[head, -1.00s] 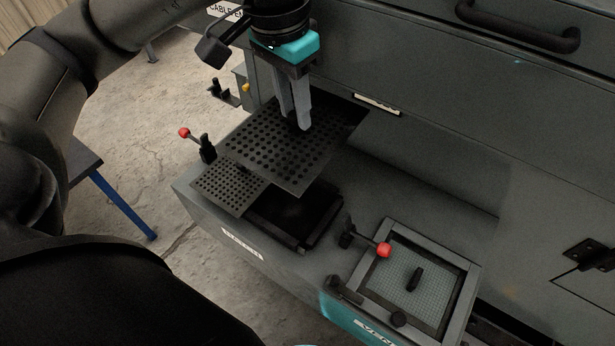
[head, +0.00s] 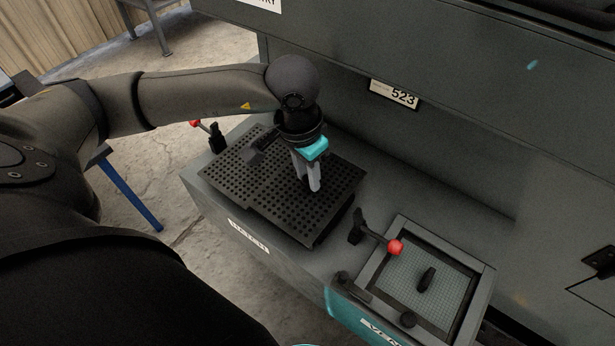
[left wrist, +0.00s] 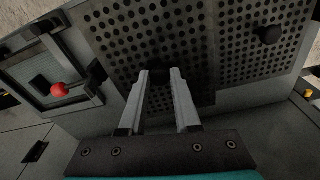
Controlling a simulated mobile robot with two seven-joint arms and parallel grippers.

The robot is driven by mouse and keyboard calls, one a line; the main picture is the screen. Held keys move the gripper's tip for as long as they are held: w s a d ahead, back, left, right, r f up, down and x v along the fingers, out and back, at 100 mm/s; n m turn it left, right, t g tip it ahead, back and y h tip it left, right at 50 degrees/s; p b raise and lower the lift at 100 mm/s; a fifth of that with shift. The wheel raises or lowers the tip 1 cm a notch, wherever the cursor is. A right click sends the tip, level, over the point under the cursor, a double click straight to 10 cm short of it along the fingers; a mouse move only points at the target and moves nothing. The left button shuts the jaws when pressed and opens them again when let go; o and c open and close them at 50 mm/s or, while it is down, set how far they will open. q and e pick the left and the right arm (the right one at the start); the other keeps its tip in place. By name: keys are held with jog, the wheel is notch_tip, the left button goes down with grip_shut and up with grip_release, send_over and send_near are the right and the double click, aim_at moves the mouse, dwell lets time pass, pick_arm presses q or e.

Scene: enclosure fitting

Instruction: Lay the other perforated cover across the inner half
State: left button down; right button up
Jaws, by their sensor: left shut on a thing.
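The perforated cover in my grip (head: 285,215) is a dark plate with rows of round holes, lying low and about flat over the hatch opening. The other perforated cover (head: 228,172) lies beside it on the left, and their edges meet or overlap; I cannot tell which. My left gripper (head: 315,188) points down and is shut on the held cover near its middle. In the left wrist view the held cover (left wrist: 140,42) is at the fingertips (left wrist: 165,75), and the other cover (left wrist: 245,60), with a black knob, is on the right. Whether the held cover touches its seat is unclear.
A red-knobbed lever (head: 395,247) stands right of the hatch, near the framed mesh vent panel (head: 410,280). Another red-knobbed lever (head: 196,124) stands at the far left. A tall grey enclosure wall (head: 450,150) rises behind. The grey ledge between hatch and wall is clear.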

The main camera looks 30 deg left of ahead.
aim_at(302, 192)
pick_arm(q)
jog(key=shift+f, duration=0.65)
jog(key=shift+f+b, duration=0.6)
jog(key=shift+b, duration=0.25)
jog(key=c, duration=0.6)
grip_release()
jog(key=shift+r+p, duration=0.4)
jog(key=shift+p, duration=0.05)
jog(key=r, duration=0.4)
jog(key=s+r+p, duration=0.1)
jog(key=r, duration=0.3)
jog(key=r+p, duration=0.1)
jog(key=r, duration=0.3)
jog(key=shift+s+a+r, duration=0.2)
